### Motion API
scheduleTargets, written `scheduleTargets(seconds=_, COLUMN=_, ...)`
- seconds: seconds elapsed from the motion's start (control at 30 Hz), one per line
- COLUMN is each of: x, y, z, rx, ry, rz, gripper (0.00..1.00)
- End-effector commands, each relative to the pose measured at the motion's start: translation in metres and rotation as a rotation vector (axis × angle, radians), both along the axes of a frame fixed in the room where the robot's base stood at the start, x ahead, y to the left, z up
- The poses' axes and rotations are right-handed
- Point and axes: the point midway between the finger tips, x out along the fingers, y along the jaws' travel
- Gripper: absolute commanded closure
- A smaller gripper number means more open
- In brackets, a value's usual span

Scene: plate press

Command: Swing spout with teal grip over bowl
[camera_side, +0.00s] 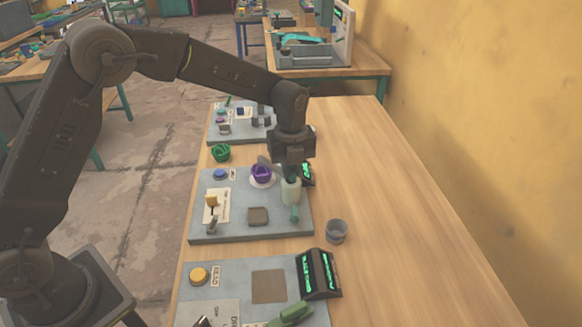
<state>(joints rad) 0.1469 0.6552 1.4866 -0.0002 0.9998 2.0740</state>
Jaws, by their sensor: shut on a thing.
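My gripper (291,167) points down over the middle grey plate, at the top of a pale dispenser body (290,191). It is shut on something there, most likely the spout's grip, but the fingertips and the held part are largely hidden. A teal piece (294,213) shows at the front of the pale body. A purple bowl (262,174) sits on a white saucer just left of the dispenser. A dark grey part, perhaps the spout, shows at the bowl's back edge; I cannot tell whether it is over the bowl. A green bowl (221,152) stands behind the plate's left side.
The middle plate (235,232) also carries a blue button (220,174), a yellow-topped lever (211,200) and a brown pad (258,216). A grey cup (337,231) stands to its right. A nearer plate holds a dark display box (318,273). The table's right side is clear.

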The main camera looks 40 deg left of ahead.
Motion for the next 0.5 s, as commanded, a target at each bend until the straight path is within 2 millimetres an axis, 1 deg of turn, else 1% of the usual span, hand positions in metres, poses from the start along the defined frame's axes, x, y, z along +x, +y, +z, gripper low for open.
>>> scheduleTargets(seconds=0.37, x=0.0002, y=0.0001, z=0.0003, rx=0.002, ry=-0.001, rz=-0.019, gripper=1.0)
scheduleTargets(seconds=0.4, x=0.0002, y=0.0001, z=0.0003, rx=0.002, ry=-0.001, rz=-0.019, gripper=0.84)
scheduleTargets(seconds=0.5, x=0.0002, y=0.0, z=0.0003, rx=0.002, ry=-0.001, rz=-0.017, gripper=0.74)
